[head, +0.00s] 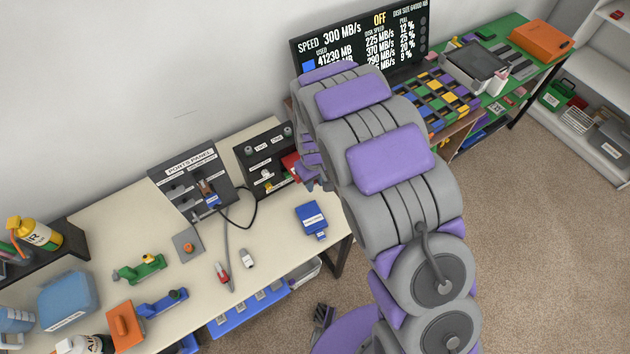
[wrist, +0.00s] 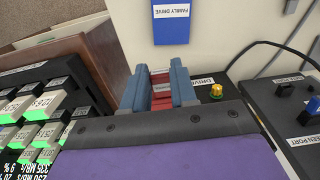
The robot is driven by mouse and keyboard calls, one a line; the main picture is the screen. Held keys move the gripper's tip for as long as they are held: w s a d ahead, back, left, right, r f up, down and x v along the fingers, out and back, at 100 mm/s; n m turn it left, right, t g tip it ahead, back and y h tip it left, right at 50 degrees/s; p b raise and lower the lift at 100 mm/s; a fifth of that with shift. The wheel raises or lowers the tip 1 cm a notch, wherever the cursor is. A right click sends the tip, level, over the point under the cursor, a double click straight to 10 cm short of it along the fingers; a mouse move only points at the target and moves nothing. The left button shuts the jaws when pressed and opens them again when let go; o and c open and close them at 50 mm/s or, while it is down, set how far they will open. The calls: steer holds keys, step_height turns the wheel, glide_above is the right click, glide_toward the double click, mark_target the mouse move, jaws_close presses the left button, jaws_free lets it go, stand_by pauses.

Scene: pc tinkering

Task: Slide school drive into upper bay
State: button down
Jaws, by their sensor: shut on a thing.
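My gripper (wrist: 158,92) is shut on a red drive (wrist: 162,79), which sits between its two blue-grey fingers in the wrist view. A white label shows on the drive, too small to read, so I cannot confirm it is the school drive. In the head view the red drive (head: 291,164) is at the right side of the black drive panel (head: 262,152), partly hidden by my gripper. In the wrist view this panel (wrist: 228,84) lies beside the fingers, with a yellow knob. The bays are hidden, so I cannot tell whether the drive is inside one.
The blue family drive (wrist: 170,24) lies on the table; it also shows in the head view (head: 311,218). A grey ports panel (head: 190,178) with a plugged cable stands left. A screen (head: 362,42) stands behind my arm.

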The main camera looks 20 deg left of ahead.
steer(key=shift+w+a+p, duration=0.25)
steer(key=shift+w+a, duration=1)
steer(key=shift+a, duration=0.2)
steer(key=shift+w+a+p, duration=0.25)
steer(key=shift+w+a, duration=0.95)
steer(key=shift+a, duration=0.2)
stand_by(0.9)
steer(key=c, duration=0.8)
jaws_free()
steer(key=shift+r, duration=0.15)
steer(key=shift+r+p, duration=0.65)
steer(key=shift+r, duration=1.7)
step_height(320, 180, up, 17)
steer(key=p, duration=0.1)
steer(key=shift+r, duration=0.15)
